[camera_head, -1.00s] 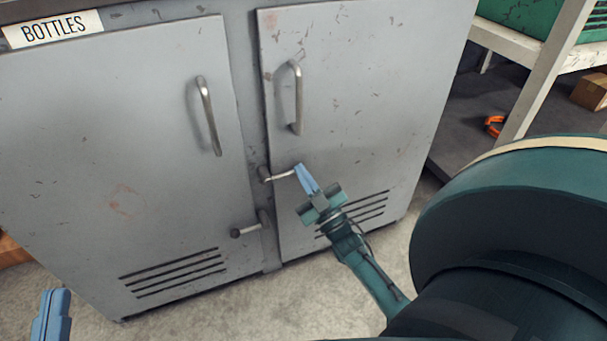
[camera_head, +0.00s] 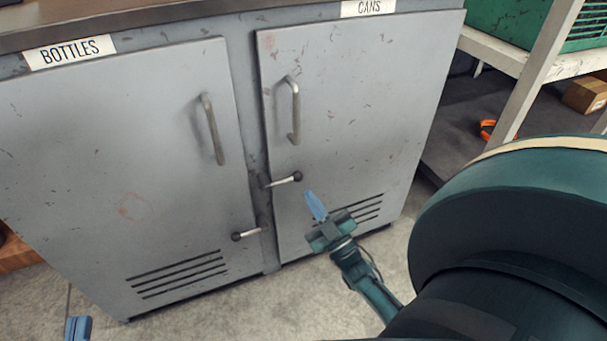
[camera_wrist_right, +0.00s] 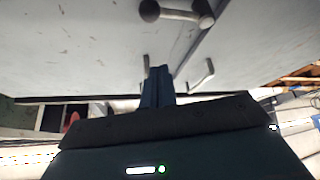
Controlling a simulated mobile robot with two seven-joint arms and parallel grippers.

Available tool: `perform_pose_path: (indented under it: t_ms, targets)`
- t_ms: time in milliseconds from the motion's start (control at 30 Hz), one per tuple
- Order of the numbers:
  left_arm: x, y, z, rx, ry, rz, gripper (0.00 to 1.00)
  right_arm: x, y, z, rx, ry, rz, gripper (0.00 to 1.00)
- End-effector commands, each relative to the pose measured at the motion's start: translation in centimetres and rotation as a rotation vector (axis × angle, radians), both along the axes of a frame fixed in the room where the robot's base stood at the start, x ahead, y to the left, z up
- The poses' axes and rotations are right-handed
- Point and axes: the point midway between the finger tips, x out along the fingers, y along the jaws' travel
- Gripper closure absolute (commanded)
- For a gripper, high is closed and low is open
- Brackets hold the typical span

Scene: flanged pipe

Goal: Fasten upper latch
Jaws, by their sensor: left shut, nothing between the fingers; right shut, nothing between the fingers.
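The upper latch (camera_head: 283,181) is a metal lever with a dark ball knob, on the post between the two cabinet doors. It points right, across the edge of the right door (camera_head: 335,110), tilted slightly up. The lower latch (camera_head: 248,234) points left, over the left door (camera_head: 130,160). My right gripper (camera_head: 313,200) is shut and empty, below and right of the upper latch's knob, apart from it. In the right wrist view the shut fingers (camera_wrist_right: 158,82) show, with a ball-knobbed lever (camera_wrist_right: 175,12) above them. My left gripper (camera_head: 78,328) is at the bottom left edge, shut, mostly cut off.
Both doors sit flat in the grey cabinet, with bar handles (camera_head: 212,130) (camera_head: 294,110). Labels read BOTTLES (camera_head: 69,52) and CANS (camera_head: 368,7). A shelf unit (camera_head: 535,75) with a cardboard box (camera_head: 585,94) stands right. Bare floor (camera_head: 210,312) lies in front.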

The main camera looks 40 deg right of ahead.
Motion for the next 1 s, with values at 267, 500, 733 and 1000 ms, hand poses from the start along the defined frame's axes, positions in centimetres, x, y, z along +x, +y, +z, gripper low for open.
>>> perform_pose_path:
  t_ms: [267, 500, 733, 1000]
  targets:
    - [0.0, 0.0, 0.0, 0.007, -0.001, 0.002, 1.00, -2.3, 0.4, -1.3, 0.000, 0.000, -0.001, 1.00]
    - [0.0, 0.0, 0.0, 0.008, -0.002, 0.002, 1.00, -2.4, 0.4, -1.4, -0.001, -0.001, -0.001, 1.00]
    - [0.0, 0.0, 0.0, 0.008, -0.001, 0.002, 1.00, -2.4, 0.4, -1.4, -0.001, -0.001, -0.001, 1.00]
    - [0.1, 0.1, 0.1, 0.009, -0.004, 0.005, 1.00, -2.4, 0.4, -1.4, -0.001, 0.000, 0.000, 1.00]
